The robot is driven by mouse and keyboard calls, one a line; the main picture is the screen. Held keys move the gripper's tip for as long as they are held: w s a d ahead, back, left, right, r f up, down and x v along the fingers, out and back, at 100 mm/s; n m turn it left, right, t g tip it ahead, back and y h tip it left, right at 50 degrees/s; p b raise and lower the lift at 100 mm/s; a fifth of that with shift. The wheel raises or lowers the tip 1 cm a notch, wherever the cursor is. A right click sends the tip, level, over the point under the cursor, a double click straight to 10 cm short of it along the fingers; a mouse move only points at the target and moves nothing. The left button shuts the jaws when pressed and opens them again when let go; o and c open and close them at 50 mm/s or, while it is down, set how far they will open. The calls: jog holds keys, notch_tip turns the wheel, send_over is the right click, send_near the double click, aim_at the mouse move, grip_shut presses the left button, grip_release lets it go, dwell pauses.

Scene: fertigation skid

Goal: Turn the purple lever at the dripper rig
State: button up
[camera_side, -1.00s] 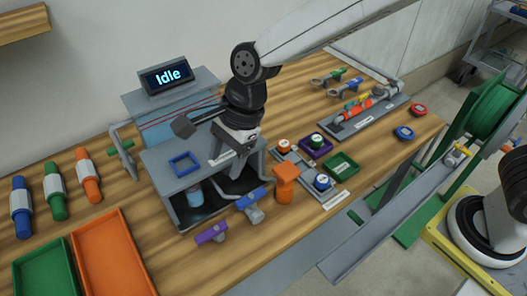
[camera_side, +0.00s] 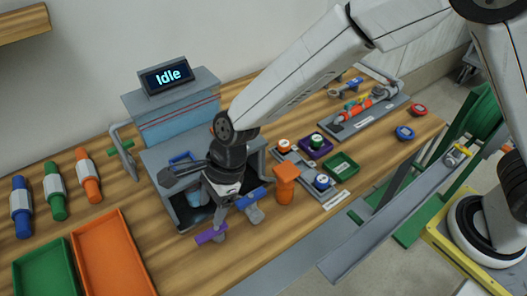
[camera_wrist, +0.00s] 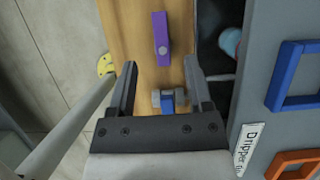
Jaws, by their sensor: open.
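The purple lever (camera_side: 207,237) is at the front edge of the bench, in front of the grey dripper rig (camera_side: 157,158). In the wrist view the purple lever (camera_wrist: 161,38) is a straight bar with a grey round pivot, beyond the fingertips and between their lines. My gripper (camera_wrist: 160,66) is open, with nothing between its fingertips. In the side view my gripper (camera_side: 219,212) points down just behind the lever and partly hides the rig. I cannot tell the exact gap.
A blue-handled grey valve (camera_side: 253,203) stands close right of my gripper; its blue part (camera_wrist: 168,101) shows near the jaw bases. The orange tray (camera_side: 128,237) is left. The rig's label (camera_wrist: 246,148) reads "Dripper", partly cut off.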

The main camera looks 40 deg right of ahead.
aim_at(203, 237)
jog(key=shift+f, duration=0.1)
jog(key=shift+x, duration=3.8)
jog(key=shift+a, duration=0.1)
grip_shut()
